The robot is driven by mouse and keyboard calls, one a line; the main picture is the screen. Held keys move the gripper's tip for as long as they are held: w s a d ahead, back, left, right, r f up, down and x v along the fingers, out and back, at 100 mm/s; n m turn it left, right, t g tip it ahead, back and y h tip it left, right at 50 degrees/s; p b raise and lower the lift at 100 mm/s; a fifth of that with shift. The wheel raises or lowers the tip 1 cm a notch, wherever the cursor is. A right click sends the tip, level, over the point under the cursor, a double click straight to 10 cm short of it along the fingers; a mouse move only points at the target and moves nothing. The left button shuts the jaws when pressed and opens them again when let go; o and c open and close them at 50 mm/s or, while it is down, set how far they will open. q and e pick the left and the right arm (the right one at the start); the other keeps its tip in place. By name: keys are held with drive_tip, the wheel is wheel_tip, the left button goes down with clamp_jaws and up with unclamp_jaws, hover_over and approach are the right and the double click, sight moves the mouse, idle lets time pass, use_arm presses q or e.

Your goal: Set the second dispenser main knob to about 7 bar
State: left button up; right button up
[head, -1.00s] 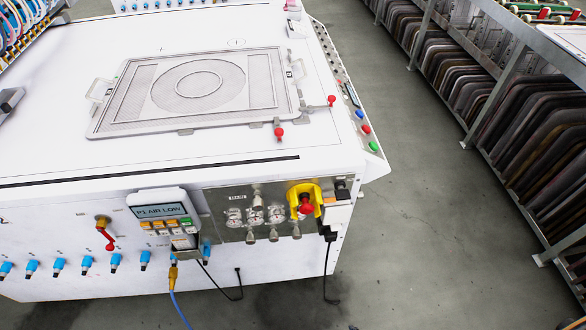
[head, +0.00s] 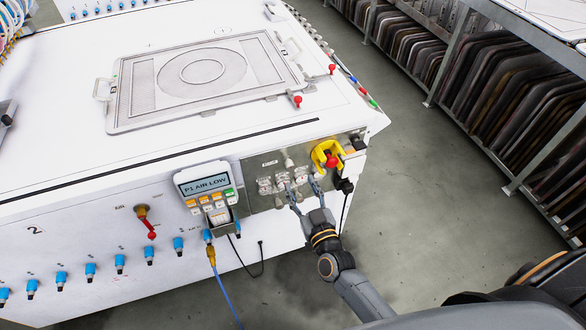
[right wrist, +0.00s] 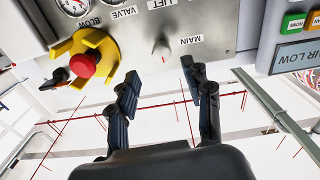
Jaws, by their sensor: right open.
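The main knob (head: 288,161) is a small light knob on the metal control panel (head: 257,164), above the row of gauges (head: 283,181). In the right wrist view, which looks upside down, the knob (right wrist: 162,51) sits beside the MAIN label (right wrist: 191,40). My right gripper (head: 304,190) is open and empty in front of the panel. In the wrist view its two fingers (right wrist: 162,92) are on either side of the knob's line, apart from the knob. The main gauge's reading cannot be made out. My left gripper is not in view.
A red button with a yellow guard (head: 333,161) is right of the gauges. A handheld display reading "P1 AIR LOW" (head: 205,184) hangs left of the panel. A red-handled valve (head: 143,213) is farther left. Open floor (head: 420,210) lies right of the machine.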

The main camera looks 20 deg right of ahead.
sight(291, 169)
drive_tip(key=w, duration=0.6)
drive_tip(key=shift+w+a, duration=0.3)
drive_tip(key=shift+w, duration=0.05)
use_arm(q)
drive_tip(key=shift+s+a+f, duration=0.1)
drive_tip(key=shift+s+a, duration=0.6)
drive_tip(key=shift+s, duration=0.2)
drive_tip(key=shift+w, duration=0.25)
use_arm(e)
clamp_jaws()
